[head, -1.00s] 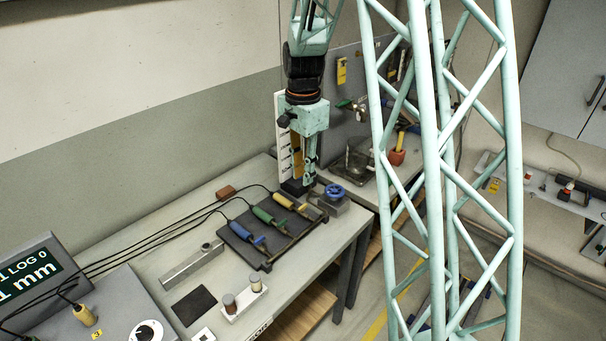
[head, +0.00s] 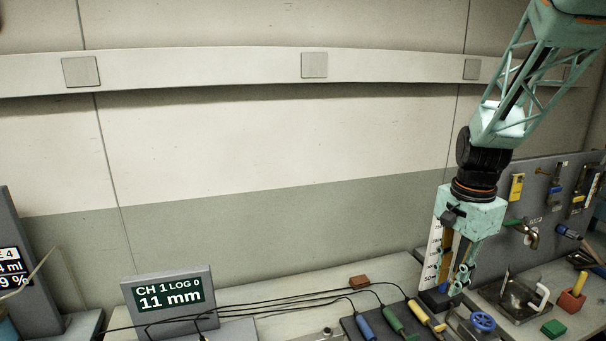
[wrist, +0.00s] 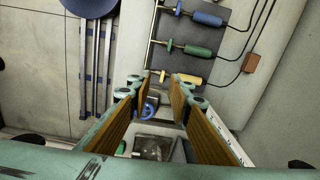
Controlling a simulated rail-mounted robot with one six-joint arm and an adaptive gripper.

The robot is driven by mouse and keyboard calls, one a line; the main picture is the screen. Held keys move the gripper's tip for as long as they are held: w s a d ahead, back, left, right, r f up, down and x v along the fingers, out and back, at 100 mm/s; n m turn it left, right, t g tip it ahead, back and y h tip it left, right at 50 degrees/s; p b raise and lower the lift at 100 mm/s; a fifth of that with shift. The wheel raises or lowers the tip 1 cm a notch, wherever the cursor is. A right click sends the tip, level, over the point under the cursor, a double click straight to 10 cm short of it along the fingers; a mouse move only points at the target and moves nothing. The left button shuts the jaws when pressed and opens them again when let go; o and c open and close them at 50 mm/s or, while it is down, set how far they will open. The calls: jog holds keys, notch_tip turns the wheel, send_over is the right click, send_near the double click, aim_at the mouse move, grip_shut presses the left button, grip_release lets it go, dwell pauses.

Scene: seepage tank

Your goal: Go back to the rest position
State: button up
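My gripper (head: 458,284) hangs pointing down at the right of the head view, over the far bench area. It appears in front of a white graduated scale (head: 433,250) and close to a blue valve wheel (head: 482,322). In the wrist view my gripper (wrist: 160,84) has its two brown-padded fingers spread apart with nothing held between them. The blue valve wheel (wrist: 148,108) shows below, through the gap. The exact clearance to the scale and the wheel cannot be told.
Probes with blue (head: 365,327), green (head: 392,318) and yellow (head: 417,311) handles lie on a dark rack, their cables running left. A display (head: 168,300) reads 11 mm. The upper wall is clear.

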jog(key=s+a+r+n+t, duration=0.1)
jog(key=s+a+r+n, duration=0.45)
jog(key=s+r, duration=0.4)
jog(key=s+a+r+n+t, duration=0.1)
jog(key=s+a+r+n, duration=0.45)
jog(key=s, duration=0.65)
jog(key=s+a+r+n, duration=0.1)
jog(key=s+a, duration=0.1)
jog(key=s, duration=0.4)
jog(key=s+a+r+n+t, duration=0.1)
jog(key=s, duration=0.5)
jog(key=shift+s+a+n, duration=0.25)
jog(key=shift+a+n, duration=0.15)
jog(key=shift+f+b, duration=0.15)
jog(key=shift+b, duration=0.15)
dwell(0.7)
notch_tip(320, 180, down, 6)
jog(key=b, duration=0.6)
jog(key=shift+f, duration=0.2)
jog(key=shift+r, duration=0.15)
